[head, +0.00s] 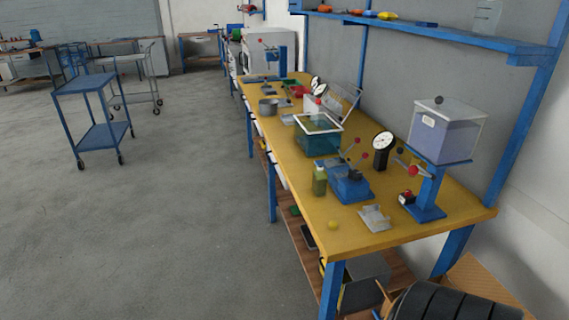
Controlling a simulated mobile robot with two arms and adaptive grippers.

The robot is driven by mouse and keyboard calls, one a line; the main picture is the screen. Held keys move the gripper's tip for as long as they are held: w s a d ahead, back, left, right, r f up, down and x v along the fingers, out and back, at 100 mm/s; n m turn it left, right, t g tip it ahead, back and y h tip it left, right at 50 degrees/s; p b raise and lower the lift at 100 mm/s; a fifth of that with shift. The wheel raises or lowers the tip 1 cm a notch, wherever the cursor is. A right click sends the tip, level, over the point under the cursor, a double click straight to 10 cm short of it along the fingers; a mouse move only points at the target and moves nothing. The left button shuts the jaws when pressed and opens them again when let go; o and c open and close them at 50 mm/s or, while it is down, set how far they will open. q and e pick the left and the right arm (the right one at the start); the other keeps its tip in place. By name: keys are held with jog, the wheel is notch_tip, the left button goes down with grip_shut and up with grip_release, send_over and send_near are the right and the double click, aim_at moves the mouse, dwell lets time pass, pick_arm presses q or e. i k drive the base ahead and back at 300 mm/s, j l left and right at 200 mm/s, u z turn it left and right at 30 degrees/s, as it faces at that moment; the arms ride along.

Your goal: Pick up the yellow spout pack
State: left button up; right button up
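I cannot say for certain which thing is the yellow spout pack. A small yellow item (333,225) lies near the front left edge of the yellow bench top. A larger yellow item (387,15) lies on the blue wall shelf. An olive-green upright container (319,181) with a paler top stands at the bench's left edge, beside a blue lever device (350,184). Neither of my grippers shows in the head view.
The yellow bench (375,235) runs away from me, crowded with a teal tank (318,140), a dial gauge (383,145) and a blue-stand machine (446,135). A dark ribbed object (450,303) is at bottom right. A blue cart (95,88) stands left; open grey floor lies between.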

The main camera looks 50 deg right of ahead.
aim_at(319, 175)
jog(key=i+z, duration=0.45)
jog(key=i+j+z, duration=0.4)
jog(key=i, duration=0.15)
jog(key=i+l, duration=0.05)
